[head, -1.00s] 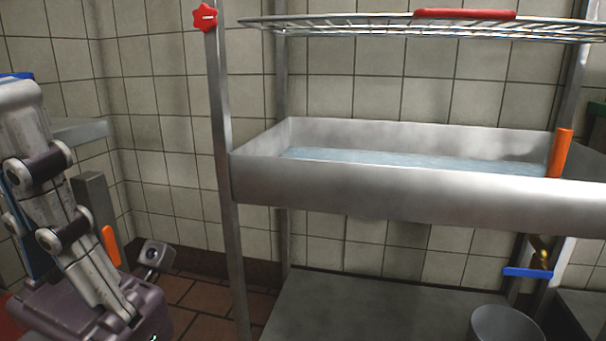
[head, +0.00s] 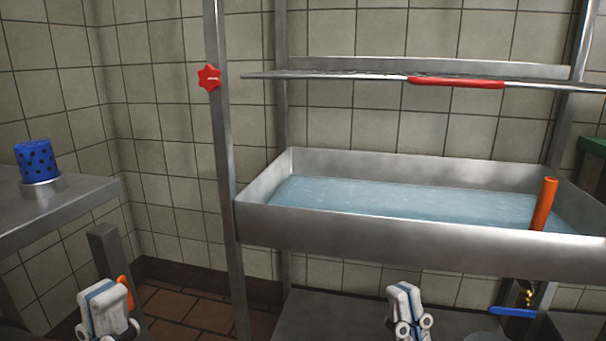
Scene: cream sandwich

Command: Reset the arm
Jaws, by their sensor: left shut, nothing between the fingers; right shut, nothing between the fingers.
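My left gripper (head: 103,296) shows at the bottom left of the head view. Its white fingers point up and are closed together, with blue pads between them and nothing held. My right gripper (head: 403,298) shows at the bottom, right of the middle. It also points up, shut and empty, in front of the lower shelf. The lower parts of both grippers and the arms are cut off by the picture's bottom edge.
A metal sink (head: 330,222) with water stands ahead, an orange tube (head: 544,203) upright at its right.

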